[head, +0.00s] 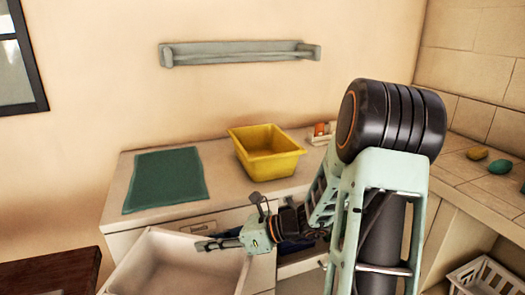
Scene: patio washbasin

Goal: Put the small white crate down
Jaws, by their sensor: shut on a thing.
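The small white crate (185,262) is a plain open-topped box at the lower left, in front of the counter. Its inside looks empty, and its near part is cut off by the bottom of the picture. My gripper (205,244) reaches in from the right at the crate's far right corner and is shut on its rim. The fingertips are small and partly merge with the crate's edge. I cannot tell whether anything is under the crate.
The counter holds a green mat (165,179), a yellow tub (267,165) and a small box of reddish items (322,133). Bare counter lies between mat and tub. An open drawer (302,266) is beside my arm. A white slatted basket (483,277) and dark wooden surface (50,272) flank the scene.

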